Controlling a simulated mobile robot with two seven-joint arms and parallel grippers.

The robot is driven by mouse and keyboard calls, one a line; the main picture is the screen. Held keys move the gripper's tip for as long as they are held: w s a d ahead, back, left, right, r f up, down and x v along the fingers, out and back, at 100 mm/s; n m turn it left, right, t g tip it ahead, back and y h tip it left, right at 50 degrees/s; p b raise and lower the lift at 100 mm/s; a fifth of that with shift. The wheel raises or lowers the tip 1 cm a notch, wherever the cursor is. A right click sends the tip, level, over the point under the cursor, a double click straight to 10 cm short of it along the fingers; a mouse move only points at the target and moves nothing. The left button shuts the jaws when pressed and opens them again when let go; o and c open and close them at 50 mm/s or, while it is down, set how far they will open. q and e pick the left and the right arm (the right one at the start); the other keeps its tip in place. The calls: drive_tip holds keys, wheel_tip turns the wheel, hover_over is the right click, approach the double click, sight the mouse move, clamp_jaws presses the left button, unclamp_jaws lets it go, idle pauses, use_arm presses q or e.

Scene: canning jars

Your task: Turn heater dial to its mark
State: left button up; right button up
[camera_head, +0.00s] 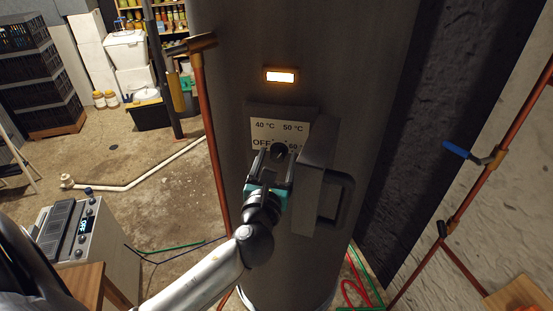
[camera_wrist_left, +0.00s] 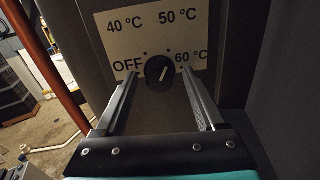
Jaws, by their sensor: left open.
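The heater dial (camera_wrist_left: 159,70) is a small round black knob on a pale label plate (camera_head: 264,126) on the tall grey heater (camera_head: 300,40). The plate reads OFF, 40 °C, 50 °C and 60 °C around it. In the left wrist view the dial's white pointer line tilts up and slightly right, roughly toward the 50 °C side. My left gripper (camera_head: 271,160) is open in front of the dial. In the wrist view its two fingers stand left and right of the dial, with gaps visible. I cannot tell whether the fingertips reach the knob's depth. My right gripper is not in view.
An open heater door with a handle (camera_head: 341,200) stands close to the right of my gripper. An orange lamp (camera_head: 280,76) glows above the plate. Copper pipes run on both sides, the right one with a blue-handled valve (camera_head: 456,149). A grey appliance (camera_head: 88,228) stands lower left.

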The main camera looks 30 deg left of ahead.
use_arm(q)
clamp_jaws()
idle(0.4)
drive_tip(key=shift+n, duration=0.3)
drive_tip(key=n, duration=1.1)
drive_tip(key=shift+n, duration=0.4)
drive_tip(key=n, duration=0.6)
drive_tip(key=shift+d+r, duration=0.1)
drive_tip(key=n, duration=0.5)
drive_tip(key=shift+n+p, duration=0.3)
drive_tip(key=shift+p, duration=0.1)
